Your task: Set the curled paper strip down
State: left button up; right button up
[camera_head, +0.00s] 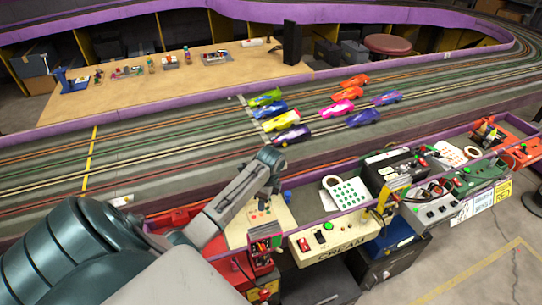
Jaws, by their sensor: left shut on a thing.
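My left arm comes in from the lower left, and its gripper (273,184) hangs above the cream control panel at the track's near edge. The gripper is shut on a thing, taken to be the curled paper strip. The strip is too small or too hidden behind the fingers and wrist to make out. Whether it touches the panel cannot be told. My right gripper is not in view.
A white dotted sheet (349,191) lies right of the gripper. Several toy cars (291,135) stand on the track (190,148) behind. A purple wall (310,172) edges the track.

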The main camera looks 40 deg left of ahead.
pick_arm(q)
send_over(263, 221)
notch_tip(263, 221, down, 4)
jog(key=shift+d+f+p, duration=0.1)
jog(key=shift+p, duration=0.25)
jog(key=shift+f, duration=0.7)
notch_tip(263, 221, down, 4)
jog(key=shift+w+r+p, duration=0.1)
jog(key=shift+r+p, duration=0.1)
jog(key=shift+p, duration=0.1)
jog(key=shift+f, duration=0.4)
jog(key=o, duration=0.9)
jog(key=shift+o, duration=0.2)
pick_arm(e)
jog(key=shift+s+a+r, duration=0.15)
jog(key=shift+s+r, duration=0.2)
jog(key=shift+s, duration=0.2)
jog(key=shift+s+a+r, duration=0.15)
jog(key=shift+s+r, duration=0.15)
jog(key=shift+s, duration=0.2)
